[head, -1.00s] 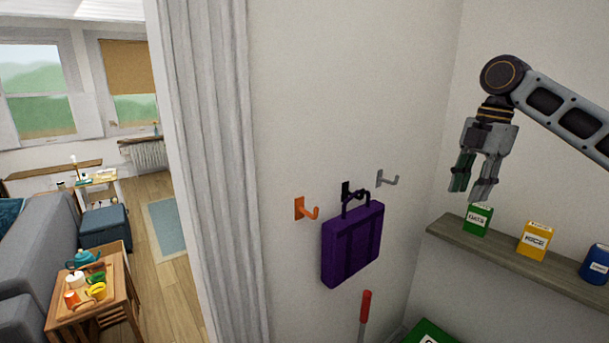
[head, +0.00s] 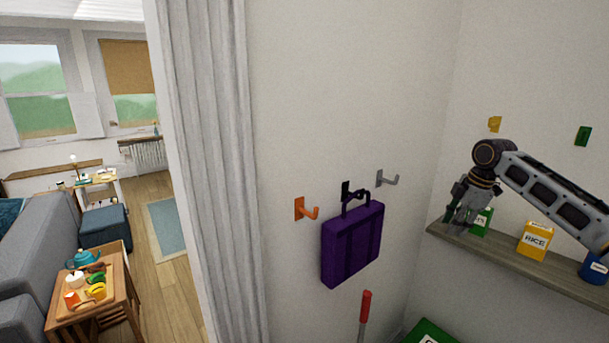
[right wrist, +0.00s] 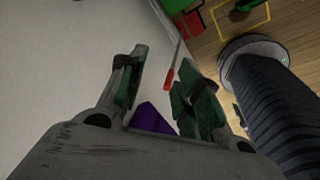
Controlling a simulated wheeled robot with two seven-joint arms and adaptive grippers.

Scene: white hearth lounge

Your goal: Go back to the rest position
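My right gripper (head: 456,218) is in front of the pantry shelf in the head view, lowered and close to the green box. In the right wrist view the gripper (right wrist: 163,62) has its fingers apart with nothing held between them. A purple bag (head: 352,246) hangs by its handle from a black hook (head: 346,189) on the white wall, left of and apart from the gripper. Part of the bag also shows beyond the fingers in the right wrist view (right wrist: 152,118). My left gripper is in neither view.
An orange hook (head: 304,209) and a grey hook (head: 386,179) flank the bag. The wall shelf (head: 520,262) bears a green box (head: 482,221), a yellow rice box (head: 534,240) and a blue container (head: 595,268). A red-handled tool (head: 365,305) stands below the bag. A grey curtain (head: 205,150) is at left.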

